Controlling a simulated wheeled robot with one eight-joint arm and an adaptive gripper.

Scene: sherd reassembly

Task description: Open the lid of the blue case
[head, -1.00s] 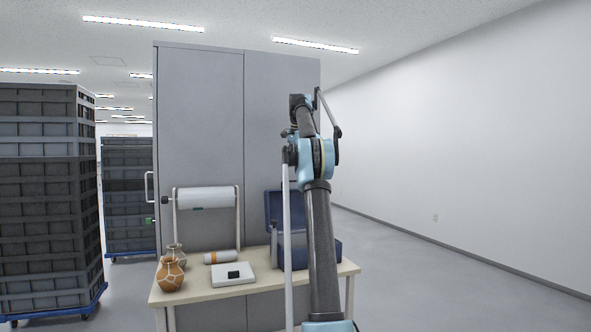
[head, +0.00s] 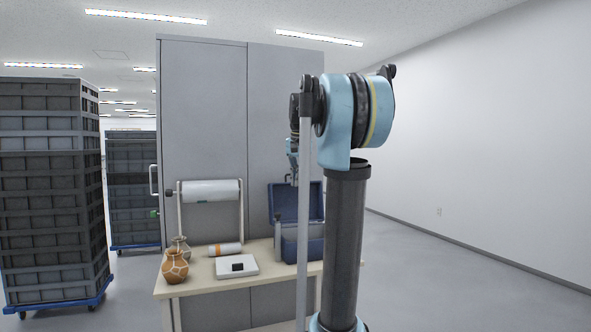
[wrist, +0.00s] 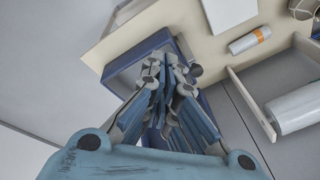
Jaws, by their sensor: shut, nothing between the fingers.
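The blue case (head: 316,246) stands on the right part of the table with its lid (head: 297,202) raised upright at the back. My arm hides part of its right side. The open case also shows in the wrist view (wrist: 112,74), beyond and partly behind my fingers. My gripper (head: 293,181) hangs pointing down in front of the raised lid, above the case body in the picture. In the wrist view my gripper (wrist: 168,73) is shut, with nothing between the fingers. I cannot tell whether it touches the case.
The table (head: 214,286) also holds a patterned brown jar (head: 174,267), a grey jar (head: 181,246), a white scale (head: 237,266), an orange-banded roll (head: 226,249) and a paper roll on a stand (head: 211,191). A grey cabinet (head: 203,110) stands behind. Stacked crates (head: 50,190) stand left.

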